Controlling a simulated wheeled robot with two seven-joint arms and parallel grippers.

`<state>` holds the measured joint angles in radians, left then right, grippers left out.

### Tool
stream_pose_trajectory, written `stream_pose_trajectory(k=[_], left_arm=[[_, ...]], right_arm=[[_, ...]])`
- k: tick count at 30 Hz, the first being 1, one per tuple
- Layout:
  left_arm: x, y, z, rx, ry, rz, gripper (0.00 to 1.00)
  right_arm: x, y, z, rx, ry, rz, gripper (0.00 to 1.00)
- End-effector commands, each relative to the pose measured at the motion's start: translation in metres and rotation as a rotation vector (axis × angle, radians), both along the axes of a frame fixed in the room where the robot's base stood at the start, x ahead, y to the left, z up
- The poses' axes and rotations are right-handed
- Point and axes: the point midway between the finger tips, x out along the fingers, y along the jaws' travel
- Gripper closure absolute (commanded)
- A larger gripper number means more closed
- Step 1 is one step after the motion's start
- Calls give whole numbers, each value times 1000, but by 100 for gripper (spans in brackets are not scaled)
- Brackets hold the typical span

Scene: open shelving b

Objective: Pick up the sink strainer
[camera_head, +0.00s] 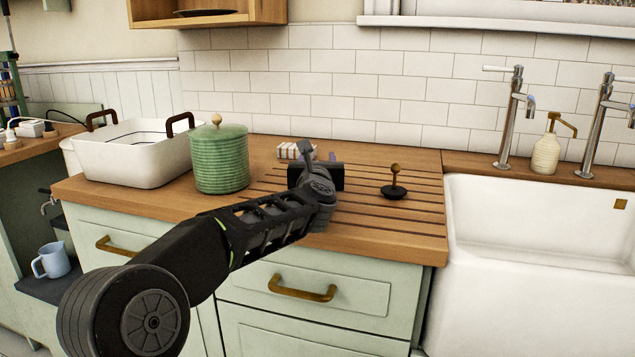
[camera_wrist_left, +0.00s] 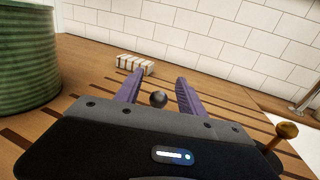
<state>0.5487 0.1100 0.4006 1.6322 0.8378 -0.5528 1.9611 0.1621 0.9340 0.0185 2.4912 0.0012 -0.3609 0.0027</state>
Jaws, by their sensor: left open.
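A small black disc-shaped piece with a brass knob on a stem, which looks like the sink strainer (camera_head: 395,190), stands upright on the grooved wooden counter. Its brass knob (camera_wrist_left: 286,130) shows at the lower right of the left wrist view. My left gripper (camera_head: 319,160) is over the counter to the left of it, apart from it. The purple fingers (camera_wrist_left: 160,77) are open. A dark round ball (camera_wrist_left: 158,99) shows between them in the wrist view; I cannot tell what it belongs to, and the gripper body hides what is below it. My right gripper is out of view.
A green ribbed lidded pot (camera_head: 219,160) stands left of my gripper, beside a white basin (camera_head: 135,165) with dark handles. A small white ribbed block (camera_head: 290,151) lies behind the gripper. The white sink (camera_head: 540,215) and taps are right. The tiled wall bounds the back.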

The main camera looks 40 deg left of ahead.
Motion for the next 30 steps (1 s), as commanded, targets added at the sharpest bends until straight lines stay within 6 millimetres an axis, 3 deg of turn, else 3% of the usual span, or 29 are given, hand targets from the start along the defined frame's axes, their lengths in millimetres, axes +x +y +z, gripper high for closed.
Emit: stream_pose_trajectory(k=[4, 21, 30], left_arm=[[11, 6, 1, 0, 0, -1, 53], [11, 7, 0, 1, 0, 0, 53], [11, 7, 0, 1, 0, 0, 76]], right_arm=[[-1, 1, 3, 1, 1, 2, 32], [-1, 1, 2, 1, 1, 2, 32], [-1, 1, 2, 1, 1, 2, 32]])
